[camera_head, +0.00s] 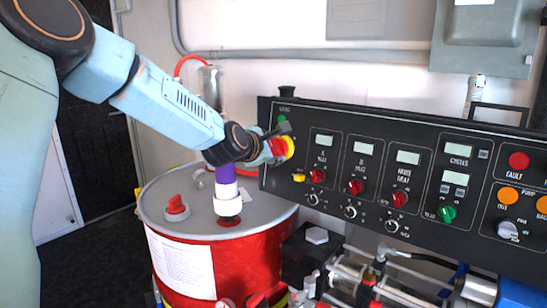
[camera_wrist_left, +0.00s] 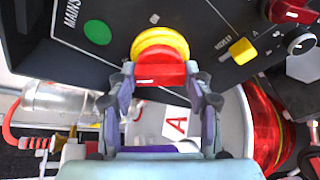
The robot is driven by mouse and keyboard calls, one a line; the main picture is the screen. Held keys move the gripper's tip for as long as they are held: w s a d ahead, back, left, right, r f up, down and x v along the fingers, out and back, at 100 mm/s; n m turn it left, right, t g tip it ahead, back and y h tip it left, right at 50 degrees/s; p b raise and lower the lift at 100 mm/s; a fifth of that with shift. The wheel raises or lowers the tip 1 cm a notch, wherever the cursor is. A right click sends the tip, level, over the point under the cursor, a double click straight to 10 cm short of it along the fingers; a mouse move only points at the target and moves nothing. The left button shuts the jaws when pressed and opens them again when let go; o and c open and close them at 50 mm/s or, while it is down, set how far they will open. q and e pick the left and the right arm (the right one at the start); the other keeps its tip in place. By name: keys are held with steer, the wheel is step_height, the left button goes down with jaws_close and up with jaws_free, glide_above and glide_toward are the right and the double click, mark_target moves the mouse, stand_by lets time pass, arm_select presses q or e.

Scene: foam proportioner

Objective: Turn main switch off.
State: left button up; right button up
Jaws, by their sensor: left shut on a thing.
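The main switch is a red knob on a yellow round base (camera_wrist_left: 160,45) on the black control panel, beside a green light (camera_wrist_left: 97,32) and the word MAINS. In the head view the switch (camera_head: 289,146) shows at the panel's left end. My left gripper (camera_wrist_left: 162,78) is shut on the red knob, with one finger on each side of it. In the head view the left gripper (camera_head: 268,152) reaches the panel from the left, and its fingers partly cover the red knob. My right gripper is in neither view.
A red drum (camera_head: 190,262) with a grey lid stands below my left arm. The black panel (camera_head: 330,205) carries several red knobs, displays and a green knob (camera_head: 446,213). A yellow selector (camera_wrist_left: 243,51) sits near the main switch. Pipes and fittings (camera_head: 365,285) lie below the panel.

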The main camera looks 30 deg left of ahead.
arm_select(q)
steer(key=shift+f+n+h+b, duration=0.15)
steer(key=shift+n+h+b, duration=0.15)
steer(key=shift+n+b, duration=0.25)
steer(key=o, duration=1.2)
steer(key=shift+s, duration=0.1)
steer(key=shift+c, duration=0.2)
steer(key=v, duration=0.7)
steer(key=shift+s+r, duration=0.15)
steer(key=shift+r, duration=0.1)
